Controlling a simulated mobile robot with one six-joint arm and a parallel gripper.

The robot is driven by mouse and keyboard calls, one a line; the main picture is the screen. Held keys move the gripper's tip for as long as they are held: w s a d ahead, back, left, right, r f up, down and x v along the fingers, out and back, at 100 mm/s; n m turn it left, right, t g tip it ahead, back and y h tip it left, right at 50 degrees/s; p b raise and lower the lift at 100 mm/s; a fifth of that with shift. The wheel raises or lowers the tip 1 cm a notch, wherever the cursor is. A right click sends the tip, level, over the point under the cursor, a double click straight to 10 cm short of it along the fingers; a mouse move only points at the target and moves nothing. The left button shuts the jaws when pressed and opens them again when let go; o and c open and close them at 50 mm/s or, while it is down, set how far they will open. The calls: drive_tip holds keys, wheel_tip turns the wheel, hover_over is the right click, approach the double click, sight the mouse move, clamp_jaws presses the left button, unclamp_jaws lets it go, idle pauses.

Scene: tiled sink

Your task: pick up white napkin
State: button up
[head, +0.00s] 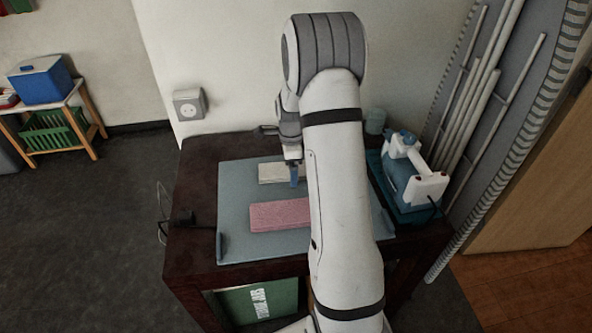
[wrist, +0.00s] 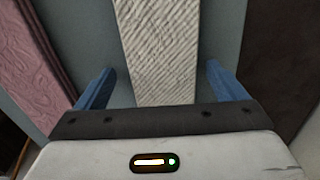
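The white napkin (head: 274,173) is a folded, textured white strip lying flat on the grey-blue board, partly behind my gripper in the head view. It also fills the middle of the wrist view (wrist: 155,50). My gripper (head: 295,178) points down at the napkin's right part. In the wrist view, its two blue fingers (wrist: 160,88) are wide apart, one on each side of the napkin, with gaps between. Nothing is held. I cannot tell exactly how high the fingertips are above the board.
A pink folded napkin (head: 280,215) lies nearer on the same board (head: 235,185). A blue and white iron-like appliance (head: 408,180) stands at the right of the dark table (head: 195,160). A wall socket (head: 189,104) is behind. The board's left part is clear.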

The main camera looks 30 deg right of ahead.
drive_tip(key=c, duration=1)
